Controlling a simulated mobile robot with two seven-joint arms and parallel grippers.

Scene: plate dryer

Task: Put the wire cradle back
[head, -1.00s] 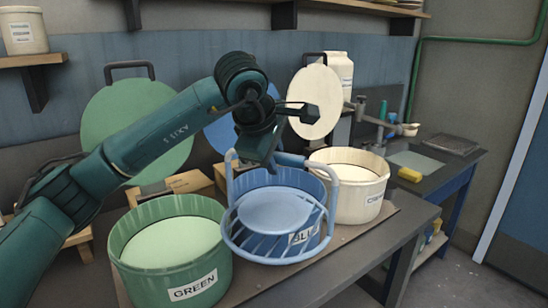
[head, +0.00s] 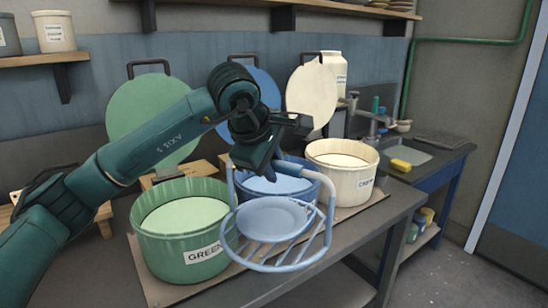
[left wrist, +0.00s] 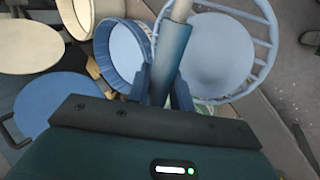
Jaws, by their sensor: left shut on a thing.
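The wire cradle (head: 318,246) is a pale blue wire basket with a tall handle, and a blue plate (head: 271,218) lies in it. My left gripper (head: 262,160) is shut on the cradle's handle bar (left wrist: 174,55) and holds the cradle in front of the blue tub (head: 262,184). The cradle hides much of that tub's front. In the left wrist view, the cradle's wire rim (left wrist: 270,28) and plate are right of the handle, and the open blue tub (left wrist: 107,60) is left of it. My right gripper is not in view.
The green tub (head: 140,236) stands left of the blue one, and the cream tub (head: 366,180) stands right. Round green (head: 135,120), blue (head: 268,88) and cream (head: 311,97) lids stand raised behind them. A sink (head: 408,157) is at right. The floor in front is clear.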

